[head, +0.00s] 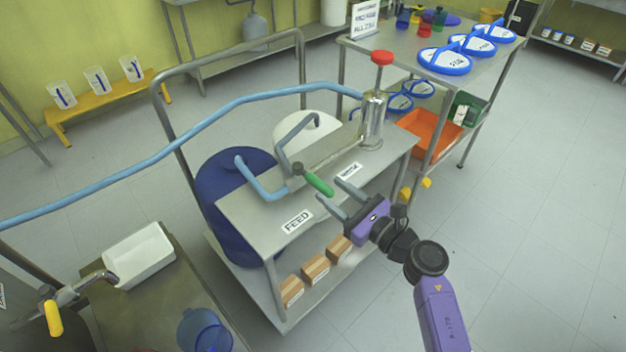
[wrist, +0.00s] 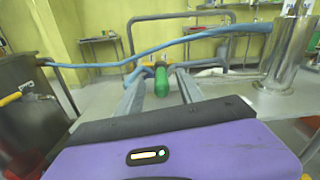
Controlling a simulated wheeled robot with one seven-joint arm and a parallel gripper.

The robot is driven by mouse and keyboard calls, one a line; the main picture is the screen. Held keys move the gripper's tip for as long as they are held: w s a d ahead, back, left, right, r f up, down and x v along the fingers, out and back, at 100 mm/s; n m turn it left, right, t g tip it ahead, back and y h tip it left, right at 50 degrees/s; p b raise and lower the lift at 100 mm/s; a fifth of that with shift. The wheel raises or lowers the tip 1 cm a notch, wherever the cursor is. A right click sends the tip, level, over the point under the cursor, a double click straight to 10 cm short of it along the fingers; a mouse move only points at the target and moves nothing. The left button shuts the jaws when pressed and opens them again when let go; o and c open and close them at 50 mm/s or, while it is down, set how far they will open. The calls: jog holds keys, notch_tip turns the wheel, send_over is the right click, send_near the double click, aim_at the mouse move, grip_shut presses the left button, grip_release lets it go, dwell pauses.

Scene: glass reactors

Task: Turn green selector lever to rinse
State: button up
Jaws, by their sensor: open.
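The green selector lever (head: 319,184) sits on a metal cart top, on a valve where pipes meet. It points toward the lower right, between the FEED label (head: 297,220) and a second label (head: 350,171) that is too small to read surely. My gripper (head: 336,197) is open, with its two fingers pointing at the lever from the right. In the wrist view the green lever (wrist: 161,84) shows end-on between the two open fingers (wrist: 160,95). I cannot tell whether either finger touches it.
A steel cylinder with a red knob (head: 382,58) stands at the cart's far right corner. A blue hose (head: 220,113) crosses above the cart to it. A blue drum (head: 222,185) stands behind the cart. Boxes (head: 315,269) sit on its lower shelf. Floor at the right is clear.

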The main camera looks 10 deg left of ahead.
aim_at(312, 180)
jog(key=shift+f+b+x, duration=0.25)
jog(key=shift+b+x, duration=0.1)
jog(key=shift+x, duration=1)
jog(key=shift+f+b+x, duration=0.25)
jog(key=shift+b+x, duration=0.15)
jog(key=shift+x, duration=0.9)
jog(key=shift+f+b+x, duration=0.3)
jog(key=shift+b+x, duration=0.05)
jog(key=shift+x, duration=1)
grip_shut()
jog(key=shift+d, duration=0.1)
